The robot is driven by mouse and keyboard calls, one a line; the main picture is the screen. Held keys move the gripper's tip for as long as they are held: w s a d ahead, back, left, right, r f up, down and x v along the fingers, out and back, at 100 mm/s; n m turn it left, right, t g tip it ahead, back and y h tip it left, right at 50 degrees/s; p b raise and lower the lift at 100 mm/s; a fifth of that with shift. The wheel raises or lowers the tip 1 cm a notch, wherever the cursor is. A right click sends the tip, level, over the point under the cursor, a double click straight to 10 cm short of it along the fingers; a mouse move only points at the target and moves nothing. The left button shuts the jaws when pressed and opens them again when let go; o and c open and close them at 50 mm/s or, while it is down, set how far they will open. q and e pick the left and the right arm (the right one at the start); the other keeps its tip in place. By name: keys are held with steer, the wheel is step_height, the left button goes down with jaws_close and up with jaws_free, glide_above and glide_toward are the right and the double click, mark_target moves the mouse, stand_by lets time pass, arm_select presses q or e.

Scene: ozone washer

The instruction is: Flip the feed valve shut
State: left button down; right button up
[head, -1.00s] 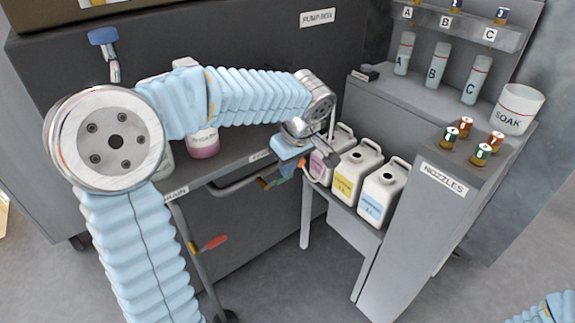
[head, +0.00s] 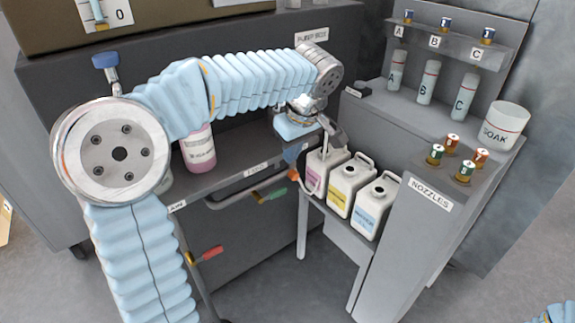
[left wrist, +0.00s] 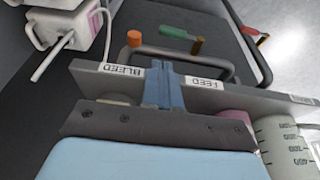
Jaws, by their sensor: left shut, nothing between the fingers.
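The FEED label (head: 257,167) is on the front edge of a grey shelf, and it also shows in the left wrist view (left wrist: 204,83). A green lever handle (head: 274,196) with a brass-coloured end hangs below that label, roughly crosswise to the pipe. It also shows in the left wrist view (left wrist: 179,32). An orange knob (head: 293,175) sits nearer the BLEED label (left wrist: 121,70). My left gripper (head: 291,153) is shut and empty, its blue fingers (left wrist: 164,86) at the shelf edge between the two labels, apart from the green handle. My right gripper is not in view.
A red handle (head: 208,253) is lower left, near another shelf label. White jugs (head: 347,184) stand on a stand close right of my left gripper. A pink bottle (head: 199,150) stands on the shelf. The NOZZLES cabinet (head: 395,250) is at right. Open floor lies in front.

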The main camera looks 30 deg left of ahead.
arm_select(q)
steer(key=shift+w+v, duration=0.2)
steer(key=shift+v, duration=1.95)
steer(key=shift+d, duration=0.15)
